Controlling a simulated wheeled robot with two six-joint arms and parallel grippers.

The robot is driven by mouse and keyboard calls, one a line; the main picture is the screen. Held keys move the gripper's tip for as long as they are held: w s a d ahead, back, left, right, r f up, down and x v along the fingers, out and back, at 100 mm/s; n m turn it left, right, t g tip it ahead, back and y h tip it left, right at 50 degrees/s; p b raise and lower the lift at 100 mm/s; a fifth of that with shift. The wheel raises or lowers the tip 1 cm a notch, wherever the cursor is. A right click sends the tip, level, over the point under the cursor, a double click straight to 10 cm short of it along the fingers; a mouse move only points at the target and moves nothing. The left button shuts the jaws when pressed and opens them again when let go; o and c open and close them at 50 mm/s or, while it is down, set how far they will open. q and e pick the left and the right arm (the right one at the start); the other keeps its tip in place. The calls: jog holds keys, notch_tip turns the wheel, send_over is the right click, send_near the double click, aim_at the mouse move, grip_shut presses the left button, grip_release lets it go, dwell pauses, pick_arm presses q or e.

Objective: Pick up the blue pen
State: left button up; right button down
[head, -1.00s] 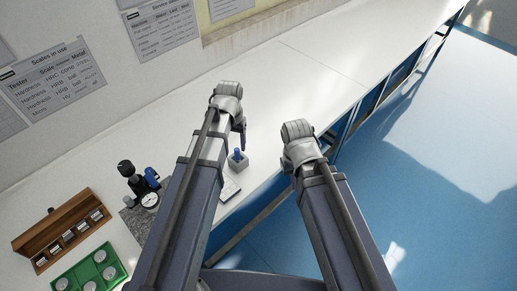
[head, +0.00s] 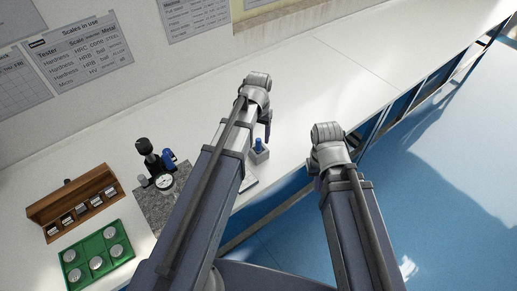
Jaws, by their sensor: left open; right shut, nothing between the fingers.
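A small blue upright piece (head: 259,144), which may be the blue pen's top, stands in a small grey block (head: 260,156) near the bench's front edge. It is too small to tell for certain. My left gripper (head: 268,128) hangs open and pointing down just behind and above the block, apart from the blue piece as far as I can see. Its fingers are small and partly hidden by the wrist. My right gripper (head: 312,168) is shut and empty, out past the bench's front edge over the blue floor.
A hardness tester with a dial (head: 165,182) stands on a grey slab left of my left arm. A green tray (head: 104,255) of round metal pieces and a wooden rack (head: 72,211) lie further left. The white bench top (head: 330,85) is clear towards the back right.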

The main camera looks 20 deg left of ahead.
aim_at(258, 139)
pick_arm(q)
notch_tip(258, 139, down, 4)
jog(key=b, duration=0.3)
jog(key=shift+f, duration=0.15)
grip_shut()
dwell(0.4)
